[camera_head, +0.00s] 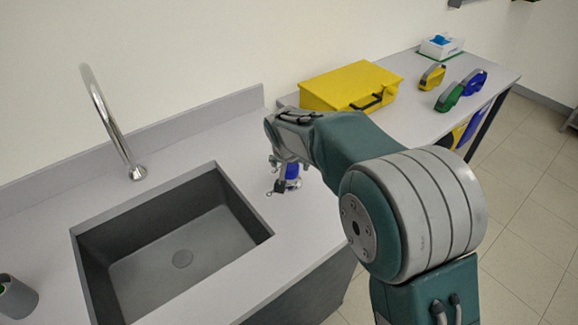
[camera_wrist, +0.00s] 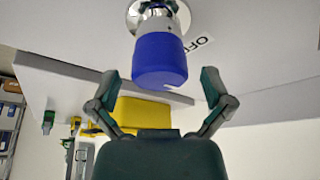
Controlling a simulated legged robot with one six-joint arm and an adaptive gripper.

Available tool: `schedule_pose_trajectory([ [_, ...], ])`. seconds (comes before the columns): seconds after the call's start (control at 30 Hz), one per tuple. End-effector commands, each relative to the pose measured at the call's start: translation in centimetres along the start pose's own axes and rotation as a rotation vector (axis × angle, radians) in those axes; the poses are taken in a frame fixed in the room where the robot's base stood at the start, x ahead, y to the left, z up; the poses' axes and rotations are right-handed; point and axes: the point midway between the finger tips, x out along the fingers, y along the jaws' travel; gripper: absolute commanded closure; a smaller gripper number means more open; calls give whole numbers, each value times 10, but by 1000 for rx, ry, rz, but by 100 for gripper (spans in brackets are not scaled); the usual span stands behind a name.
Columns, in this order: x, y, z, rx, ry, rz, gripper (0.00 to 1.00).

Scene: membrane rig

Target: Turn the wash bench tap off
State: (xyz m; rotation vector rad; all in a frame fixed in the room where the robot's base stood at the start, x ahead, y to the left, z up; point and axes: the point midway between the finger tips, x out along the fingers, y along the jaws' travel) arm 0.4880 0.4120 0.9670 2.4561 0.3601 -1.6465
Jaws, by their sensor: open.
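The wash bench tap has a blue knob (camera_wrist: 160,62) on a chrome stem and round base plate (camera_wrist: 150,15). An "OFF" label (camera_wrist: 203,43) is on the bench beside it. My gripper (camera_wrist: 159,76) is open, with one finger on each side of the knob in the wrist view and a visible gap on both sides. No contact shows. In the head view the blue knob (camera_head: 292,171) is partly hidden by my gripper (camera_head: 283,178), to the right of the sink. The chrome spout (camera_head: 112,125) stands behind the sink; no water is visible.
The sink basin (camera_head: 218,250) is sunk in the grey bench (camera_head: 262,212). A yellow case (camera_head: 345,86) lies on the neighbouring table, with coloured tape-like items (camera_head: 432,76) and a white box (camera_head: 441,46) beyond. A dark cup (camera_head: 15,298) stands at lower left.

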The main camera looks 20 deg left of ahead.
Motion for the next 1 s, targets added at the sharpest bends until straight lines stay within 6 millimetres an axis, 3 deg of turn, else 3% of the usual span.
schedule_pose_trajectory([
  [0.5, -97, -2, -1, -1, 1, 0, 0],
  [0.7, -111, -2, 0, -1, -2, 1, 0],
  [1.0, -111, -2, 0, -1, -2, 1, 0],
])
